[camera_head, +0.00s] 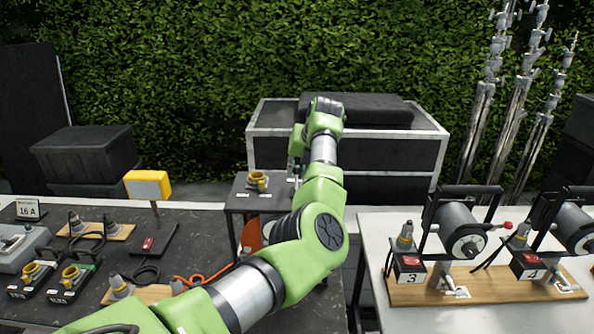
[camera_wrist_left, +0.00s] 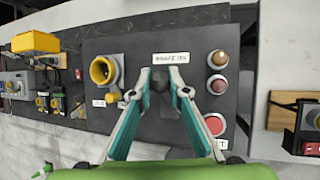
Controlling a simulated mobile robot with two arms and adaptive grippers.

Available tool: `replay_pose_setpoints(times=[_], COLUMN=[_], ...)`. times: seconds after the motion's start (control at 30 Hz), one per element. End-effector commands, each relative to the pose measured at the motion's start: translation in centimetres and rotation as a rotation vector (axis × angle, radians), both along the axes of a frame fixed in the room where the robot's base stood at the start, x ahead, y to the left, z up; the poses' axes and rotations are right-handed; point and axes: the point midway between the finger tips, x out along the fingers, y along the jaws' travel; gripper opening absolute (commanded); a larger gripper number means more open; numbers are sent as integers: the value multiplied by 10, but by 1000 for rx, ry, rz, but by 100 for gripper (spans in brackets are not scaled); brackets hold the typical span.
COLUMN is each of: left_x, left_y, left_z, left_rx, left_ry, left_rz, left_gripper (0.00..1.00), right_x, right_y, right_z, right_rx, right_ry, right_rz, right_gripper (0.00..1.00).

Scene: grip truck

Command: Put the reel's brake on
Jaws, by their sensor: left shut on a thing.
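Two cable reels stand on the wooden board at the right: the reel numbered 3 (camera_head: 457,230) and a second reel (camera_head: 572,226) partly cut off by the frame edge. A red knob (camera_head: 507,225) shows between them; I cannot tell which part is the brake. My left gripper (camera_head: 297,165) is far from the reels, over a small dark panel (camera_head: 240,205). In the left wrist view, the left gripper (camera_wrist_left: 162,80) points at this panel, its fingers closed around a small dark piece, whose shape is mostly hidden. My right gripper is not in view.
The panel has a yellow socket (camera_wrist_left: 103,70), a red button (camera_wrist_left: 215,124) and a white label (camera_wrist_left: 171,58). A dark bench (camera_head: 205,250) with connectors and an orange cable lies left. The white table (camera_head: 375,230) is right, across a narrow gap. A large case (camera_head: 400,150) stands behind.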

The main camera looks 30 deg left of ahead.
Motion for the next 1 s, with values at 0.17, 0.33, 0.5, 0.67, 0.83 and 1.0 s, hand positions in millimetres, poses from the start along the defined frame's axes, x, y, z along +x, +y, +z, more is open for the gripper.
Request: replay_pose_setpoints(times=[0.17, 0.33, 0.5, 0.67, 0.83, 1.0], left_x=[0, 0, -1, -6, -16, -24], left_y=[0, 0, -3, -15, -33, -47], left_z=[0, 0, 5, 26, 58, 84], left_rx=[-1, 0, 1, -1, -1, 0], left_ry=[0, 0, -2, -5, -5, -2], left_rz=[0, 0, 0, -1, -1, -1], left_gripper=[33, 33, 33, 33, 33, 33], right_x=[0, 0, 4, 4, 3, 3], right_y=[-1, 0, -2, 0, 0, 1], right_z=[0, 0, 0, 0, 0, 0], right_rx=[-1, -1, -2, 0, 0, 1], right_ry=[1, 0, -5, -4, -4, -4], right_rz=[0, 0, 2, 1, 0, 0], right_gripper=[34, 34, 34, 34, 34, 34])
